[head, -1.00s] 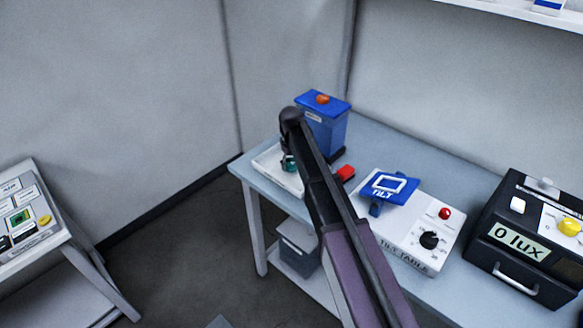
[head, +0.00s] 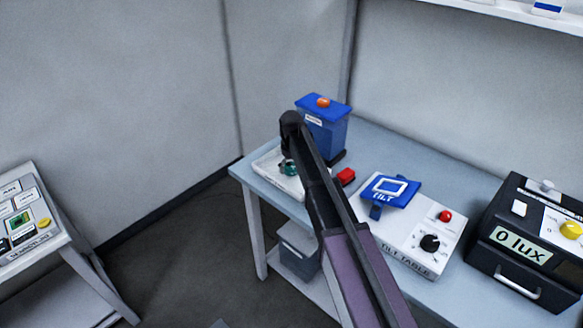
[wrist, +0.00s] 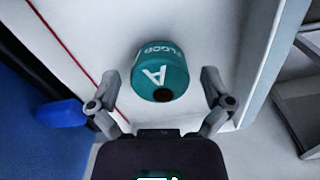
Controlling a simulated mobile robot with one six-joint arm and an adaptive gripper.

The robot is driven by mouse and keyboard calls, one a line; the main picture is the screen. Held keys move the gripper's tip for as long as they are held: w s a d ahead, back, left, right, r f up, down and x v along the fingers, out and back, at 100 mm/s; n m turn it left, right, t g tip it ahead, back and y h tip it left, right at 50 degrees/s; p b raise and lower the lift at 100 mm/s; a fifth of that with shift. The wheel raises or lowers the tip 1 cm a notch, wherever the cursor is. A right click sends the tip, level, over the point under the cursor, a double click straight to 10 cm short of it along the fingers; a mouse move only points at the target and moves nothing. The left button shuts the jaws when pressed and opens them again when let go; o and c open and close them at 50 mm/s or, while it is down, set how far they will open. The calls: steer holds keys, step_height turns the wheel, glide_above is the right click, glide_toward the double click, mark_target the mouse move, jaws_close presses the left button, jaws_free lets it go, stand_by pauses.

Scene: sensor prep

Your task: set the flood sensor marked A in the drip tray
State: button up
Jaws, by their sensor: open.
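The flood sensor (wrist: 160,72) is a teal cylinder with white "FLOOD" and "A" on its side and a dark round spot near its lower end. In the wrist view it is over the white tray floor, apparently resting on it. In the head view it shows as a small teal shape (head: 289,167) at the white drip tray (head: 270,163) on the table's left end. My gripper (wrist: 160,78) is open, one finger on each side of the sensor, with visible gaps. In the head view my arm hides most of the gripper.
A blue box with an orange button (head: 323,130) stands just behind the tray. The tilt table (head: 410,235) and a black lux box (head: 520,245) stand farther right. A red line (wrist: 75,48) crosses the tray's pale surface.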

mark_target(292, 166)
steer(key=shift+r, duration=0.2)
step_height(292, 166, up, 12)
steer(key=p, duration=1.2)
steer(key=shift+s+d, duration=0.1)
stand_by(0.8)
steer(key=s+d+m, duration=0.2)
steer(key=s+d, duration=0.5)
steer(key=s, duration=0.1)
steer(key=s+d+m, duration=0.3)
steer(key=s+d, duration=0.5)
steer(key=s, duration=0.1)
steer(key=s+d+m, duration=0.3)
steer(key=s+d, duration=0.4)
steer(key=s, duration=0.2)
steer(key=shift+d, duration=0.4)
